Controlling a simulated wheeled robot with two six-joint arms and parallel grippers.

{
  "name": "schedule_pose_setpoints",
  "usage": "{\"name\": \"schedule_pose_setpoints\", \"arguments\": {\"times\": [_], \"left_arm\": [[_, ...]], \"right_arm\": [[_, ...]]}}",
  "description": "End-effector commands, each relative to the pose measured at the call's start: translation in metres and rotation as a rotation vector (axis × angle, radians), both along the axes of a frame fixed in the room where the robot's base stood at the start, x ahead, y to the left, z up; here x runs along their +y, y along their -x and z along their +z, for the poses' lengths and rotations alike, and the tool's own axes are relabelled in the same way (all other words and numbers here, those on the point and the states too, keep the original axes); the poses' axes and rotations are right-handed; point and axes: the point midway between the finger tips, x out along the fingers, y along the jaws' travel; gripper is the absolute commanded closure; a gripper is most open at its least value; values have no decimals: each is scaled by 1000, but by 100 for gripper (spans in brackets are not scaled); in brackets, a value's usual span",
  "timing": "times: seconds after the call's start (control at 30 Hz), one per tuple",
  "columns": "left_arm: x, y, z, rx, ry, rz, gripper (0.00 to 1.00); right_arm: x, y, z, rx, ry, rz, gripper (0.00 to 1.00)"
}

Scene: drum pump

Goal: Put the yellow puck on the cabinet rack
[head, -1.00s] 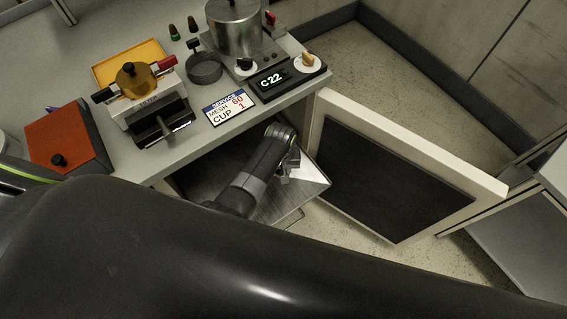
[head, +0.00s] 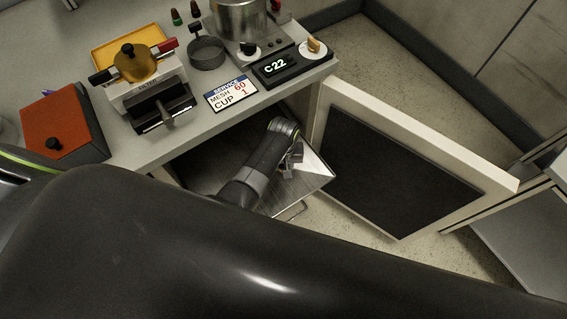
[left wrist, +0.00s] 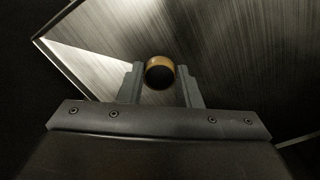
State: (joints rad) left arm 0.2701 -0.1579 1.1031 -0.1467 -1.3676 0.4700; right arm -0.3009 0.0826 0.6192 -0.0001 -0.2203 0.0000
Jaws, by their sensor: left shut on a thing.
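The yellow puck (left wrist: 160,74) shows in the left wrist view as a small round thing with a yellow rim and a dark face. My left gripper (left wrist: 160,85) is shut on it, with one finger on each side. In the head view my left gripper (head: 292,165) is over the brushed-metal cabinet rack (head: 277,203), which sticks out of the opening under the bench. The rack also fills the background of the left wrist view (left wrist: 235,60). I cannot tell whether the puck touches the rack. The puck is hidden in the head view. My right gripper is out of view.
The open cabinet door (head: 400,165) stands right of the rack. The bench (head: 135,150) above holds a brass-topped device (head: 140,80), a sign (head: 231,93), a C22 display (head: 276,65), a steel pot (head: 240,20) and an orange-lidded box (head: 60,125). My dark arm covers the foreground.

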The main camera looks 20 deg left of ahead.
Motion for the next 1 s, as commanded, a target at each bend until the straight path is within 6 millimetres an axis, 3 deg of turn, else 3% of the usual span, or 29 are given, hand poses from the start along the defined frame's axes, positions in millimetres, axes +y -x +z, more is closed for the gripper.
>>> {"name": "schedule_pose_setpoints", "arguments": {"times": [0.6, 1.0], "left_arm": [[0, 0, 0, 0, 0, 0, 90], [0, 0, -11, 0, 0, 0, 90]], "right_arm": [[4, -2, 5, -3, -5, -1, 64], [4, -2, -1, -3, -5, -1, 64]]}}
